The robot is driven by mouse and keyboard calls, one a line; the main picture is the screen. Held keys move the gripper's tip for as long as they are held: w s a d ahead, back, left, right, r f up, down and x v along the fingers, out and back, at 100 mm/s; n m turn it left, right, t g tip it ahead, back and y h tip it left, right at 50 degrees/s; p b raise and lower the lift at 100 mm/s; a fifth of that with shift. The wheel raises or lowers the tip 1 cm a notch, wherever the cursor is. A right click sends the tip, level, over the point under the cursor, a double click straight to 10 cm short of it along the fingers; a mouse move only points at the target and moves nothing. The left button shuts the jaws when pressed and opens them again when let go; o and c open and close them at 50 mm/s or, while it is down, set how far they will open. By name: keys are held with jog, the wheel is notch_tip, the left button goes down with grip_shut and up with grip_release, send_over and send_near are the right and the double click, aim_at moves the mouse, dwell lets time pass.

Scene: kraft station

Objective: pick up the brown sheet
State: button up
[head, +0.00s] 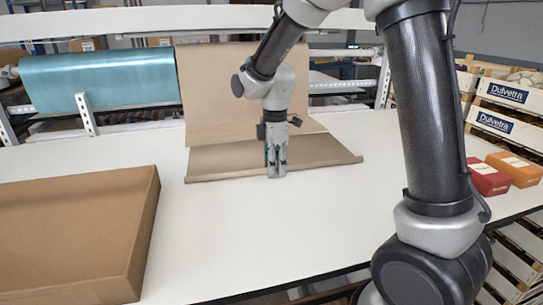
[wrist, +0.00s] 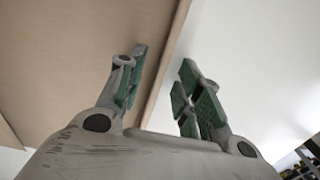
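The brown sheet (head: 232,158) hangs down behind the white table and its lower part lies on the tabletop, with a slightly curled front edge. In the wrist view the sheet (wrist: 75,60) fills the left side. My gripper (head: 277,175) points down at the sheet's front edge, near the middle of its width. In the wrist view my gripper (wrist: 162,64) has its green-padded fingers apart. The left finger is over the sheet, the right one is over white table, and the edge runs between them. I cannot tell whether the fingers touch the sheet.
A large brown cardboard box (head: 75,235) stands at the left front of the white table (head: 250,230). A teal roll (head: 100,78) is behind, at the left. A red box (head: 488,178) and an orange box (head: 515,168) sit at the right by crates (head: 505,110). The table's front middle is clear.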

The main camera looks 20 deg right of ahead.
grip_shut()
jog(key=shift+r, duration=0.1)
